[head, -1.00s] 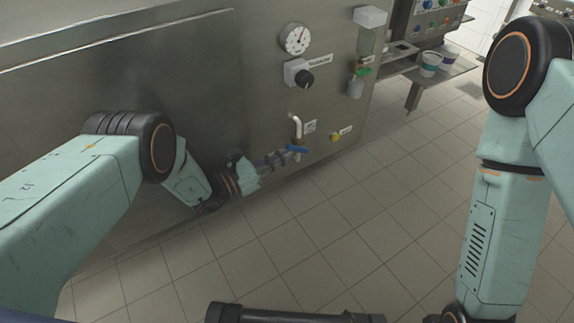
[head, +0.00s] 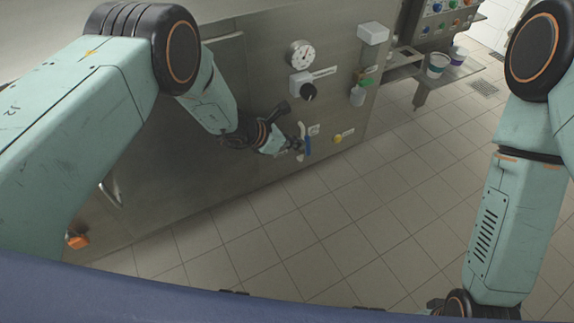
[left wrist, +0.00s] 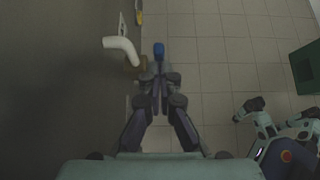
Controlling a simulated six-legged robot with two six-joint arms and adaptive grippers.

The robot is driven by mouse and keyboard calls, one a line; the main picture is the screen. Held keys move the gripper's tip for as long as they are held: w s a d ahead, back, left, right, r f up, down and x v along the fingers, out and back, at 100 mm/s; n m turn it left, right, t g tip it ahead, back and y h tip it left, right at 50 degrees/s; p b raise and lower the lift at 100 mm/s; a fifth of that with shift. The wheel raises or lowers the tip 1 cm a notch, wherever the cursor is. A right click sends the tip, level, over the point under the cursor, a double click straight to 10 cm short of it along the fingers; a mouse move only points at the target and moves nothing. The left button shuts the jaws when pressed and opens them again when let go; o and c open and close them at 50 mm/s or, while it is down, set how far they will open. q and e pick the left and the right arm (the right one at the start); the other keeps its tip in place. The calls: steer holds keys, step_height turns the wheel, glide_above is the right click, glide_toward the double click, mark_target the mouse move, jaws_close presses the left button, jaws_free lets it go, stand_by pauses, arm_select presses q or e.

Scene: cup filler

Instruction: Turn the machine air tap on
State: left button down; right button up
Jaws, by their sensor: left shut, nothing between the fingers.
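The air tap's blue handle (head: 307,145) is on the steel machine front, below the gauge and black knob. It points roughly up and down in the head view. My left gripper (head: 293,149) is shut and empty, right beside the handle. In the left wrist view the blue handle (left wrist: 158,50) shows just past the shut fingertips (left wrist: 158,76); I cannot tell whether they touch. The white bent pipe (left wrist: 122,48) stands to its left. My right arm hangs at the right; a limb of mine with two dark tips shows in the left wrist view, but its jaw state is unclear.
The steel machine front (head: 215,170) rises close behind my left gripper. A gauge (head: 300,54), a black knob (head: 308,91) and a yellow button (head: 338,139) sit around the tap. Cups (head: 437,64) stand on a shelf farther right.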

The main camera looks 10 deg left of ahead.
arm_select(q)
steer(key=shift+w+d+r, duration=0.1)
steer(key=shift+w+d, duration=0.1)
steer(key=shift+d, duration=0.1)
steer(key=shift+r, duration=0.15)
stand_by(0.5)
